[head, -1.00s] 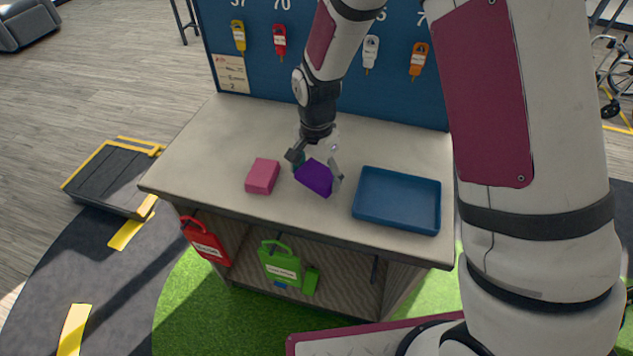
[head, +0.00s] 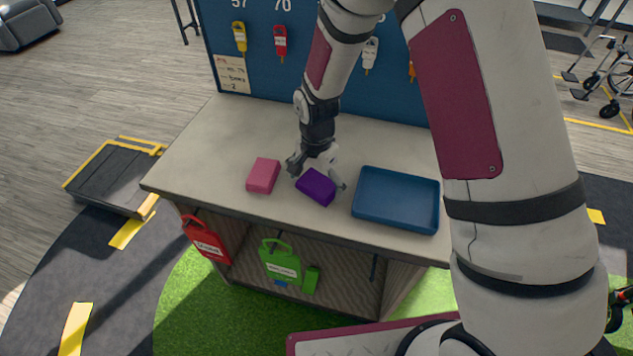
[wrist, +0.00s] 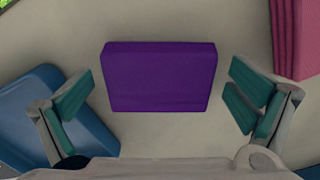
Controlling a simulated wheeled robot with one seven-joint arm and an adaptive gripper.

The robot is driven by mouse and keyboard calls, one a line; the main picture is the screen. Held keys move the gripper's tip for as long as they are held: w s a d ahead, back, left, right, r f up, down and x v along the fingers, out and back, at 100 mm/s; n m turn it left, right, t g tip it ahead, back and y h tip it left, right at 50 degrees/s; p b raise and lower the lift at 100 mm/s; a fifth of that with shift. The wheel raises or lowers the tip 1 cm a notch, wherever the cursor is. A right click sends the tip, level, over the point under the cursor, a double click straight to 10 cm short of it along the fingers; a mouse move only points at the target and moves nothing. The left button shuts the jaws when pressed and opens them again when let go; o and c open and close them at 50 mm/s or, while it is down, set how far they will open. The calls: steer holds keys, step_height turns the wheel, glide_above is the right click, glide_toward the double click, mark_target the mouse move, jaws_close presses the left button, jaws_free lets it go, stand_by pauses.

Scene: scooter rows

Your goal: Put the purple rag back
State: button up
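The purple rag (head: 316,187) is a folded block lying on the counter top, between a pink folded block and a blue tray. My gripper (head: 318,176) is just above and behind it in the head view. In the wrist view the purple rag (wrist: 160,77) lies ahead of my open gripper (wrist: 160,105), with a finger off to each side and clear gaps between. The fingers do not touch it.
The pink block (head: 263,175) sits left of the rag, and the blue tray (head: 397,229) is empty on the right. A blue board (head: 300,95) with hanging tags stands behind. Red (head: 206,241) and green (head: 281,264) tagged items hang at the counter's front.

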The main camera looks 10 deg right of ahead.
step_height(320, 180, up, 12)
steer(key=b, duration=0.1)
step_height(320, 180, up, 8)
steer(key=n+t, duration=0.1)
steer(key=n, duration=0.1)
glide_above(317, 183)
steer(key=s+d, duration=0.3)
steer(key=d, duration=0.1)
steer(key=s+d+r+n+t, duration=0.2)
steer(key=s+r, duration=0.4)
steer(key=s, duration=0.3)
steer(key=s+d+r+n+t, duration=0.2)
steer(key=s+d+r+n, duration=0.3)
steer(key=s+d+r, duration=0.2)
steer(key=shift+s+d+t, duration=0.15)
steer(key=shift+s+t, duration=0.15)
steer(key=shift+s, duration=0.7)
steer(key=shift+r, duration=0.1)
